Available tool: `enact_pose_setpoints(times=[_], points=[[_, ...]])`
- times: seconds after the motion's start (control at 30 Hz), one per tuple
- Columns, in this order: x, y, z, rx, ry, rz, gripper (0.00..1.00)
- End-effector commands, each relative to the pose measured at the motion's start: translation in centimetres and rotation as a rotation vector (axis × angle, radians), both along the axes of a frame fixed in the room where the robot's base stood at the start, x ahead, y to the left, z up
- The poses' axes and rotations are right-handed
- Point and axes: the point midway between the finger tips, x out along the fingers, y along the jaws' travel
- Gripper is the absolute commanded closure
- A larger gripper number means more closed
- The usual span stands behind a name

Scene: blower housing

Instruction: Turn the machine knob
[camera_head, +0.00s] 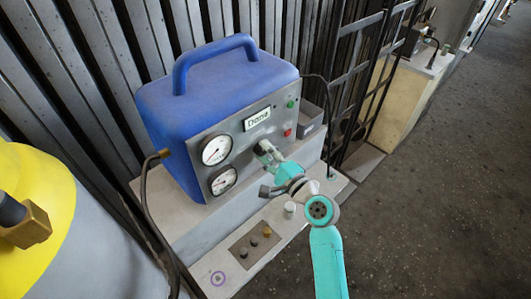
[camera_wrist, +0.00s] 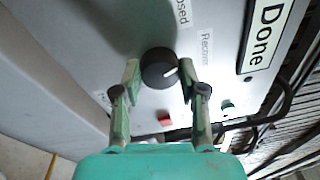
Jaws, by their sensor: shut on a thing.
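The machine is a blue box (camera_head: 215,85) with a carrying handle and a grey front panel (camera_head: 238,140). In the wrist view the black round machine knob (camera_wrist: 158,67) sits on that panel, with a white pointer mark towards the right. My gripper (camera_wrist: 160,72) is shut on the knob, one finger on each side of it. In the head view my gripper (camera_head: 265,150) reaches the panel below the "Done" display (camera_head: 257,118) and hides the knob. Partly cut-off lettering, "osed" and "Recove", shows beside the knob in the wrist view.
Two dials (camera_head: 216,150) are left of my gripper; a green button (camera_head: 291,104) and a red button (camera_head: 287,132) are to its right. A ledge with small knobs (camera_head: 254,243) lies below. A yellow-topped cylinder (camera_head: 40,180) stands left. The floor at right is clear.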

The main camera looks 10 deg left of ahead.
Motion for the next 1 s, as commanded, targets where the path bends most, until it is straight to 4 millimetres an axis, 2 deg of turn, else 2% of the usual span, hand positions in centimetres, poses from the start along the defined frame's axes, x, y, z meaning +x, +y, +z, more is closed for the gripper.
enact_pose_setpoints(times=[0.6, 1.0], points=[[0.08, -0.07, -0.25, -0.325, -0.413, 0.000, 0.93], [0.09, -0.07, -0.26, -0.418, -0.532, 0.001, 0.93]])
